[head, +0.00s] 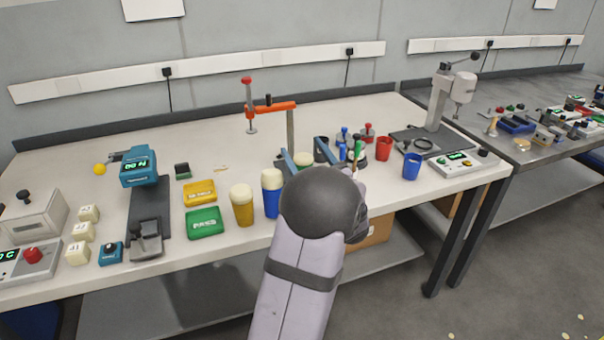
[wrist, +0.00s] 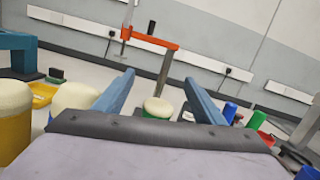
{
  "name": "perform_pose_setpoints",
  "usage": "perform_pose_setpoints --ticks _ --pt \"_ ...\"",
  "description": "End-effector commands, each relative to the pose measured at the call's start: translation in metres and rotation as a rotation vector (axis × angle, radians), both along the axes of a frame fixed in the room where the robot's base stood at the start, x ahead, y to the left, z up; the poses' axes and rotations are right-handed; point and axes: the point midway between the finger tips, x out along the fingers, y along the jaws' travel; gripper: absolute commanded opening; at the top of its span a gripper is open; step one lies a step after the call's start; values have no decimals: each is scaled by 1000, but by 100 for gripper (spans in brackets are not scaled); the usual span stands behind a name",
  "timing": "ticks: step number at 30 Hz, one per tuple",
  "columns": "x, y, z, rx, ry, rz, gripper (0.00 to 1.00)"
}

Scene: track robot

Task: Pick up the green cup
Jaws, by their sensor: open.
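The green cup (wrist: 157,108) stands upright on the bench, with a domed cream-coloured top and a green body. In the wrist view it shows between and beyond my two blue fingers, and its lower part is hidden by my own wrist. In the head view only its pale top (head: 304,159) shows between the fingers. My gripper (head: 306,150) is open and empty, its fingers spread to either side of the cup's line; it also shows in the wrist view (wrist: 159,78). I cannot tell whether a finger touches the cup.
A blue cup (head: 271,196) and a yellow cup (head: 242,208), both cream-topped, stand left of my gripper. An orange-armed stand (head: 270,106) rises behind. A red cup (head: 384,148) and another blue cup (head: 412,167) stand to the right. Free bench lies at the back left.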

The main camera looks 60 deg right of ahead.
Motion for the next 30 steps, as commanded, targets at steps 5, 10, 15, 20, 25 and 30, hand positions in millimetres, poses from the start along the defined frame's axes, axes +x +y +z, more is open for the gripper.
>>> perform_pose_setpoints --ticks 5,10,15,20,25,30 --pt "-6 -9 -56 167 4 -32 64" --pt "-8 -11 -75 220 7 -44 64" --pt "-4 -14 -75 219 8 -41 64" --pt "5 -23 -74 218 6 -40 64" --pt "8 -26 -75 218 8 -41 64" --pt "16 -34 -73 217 8 -39 64"
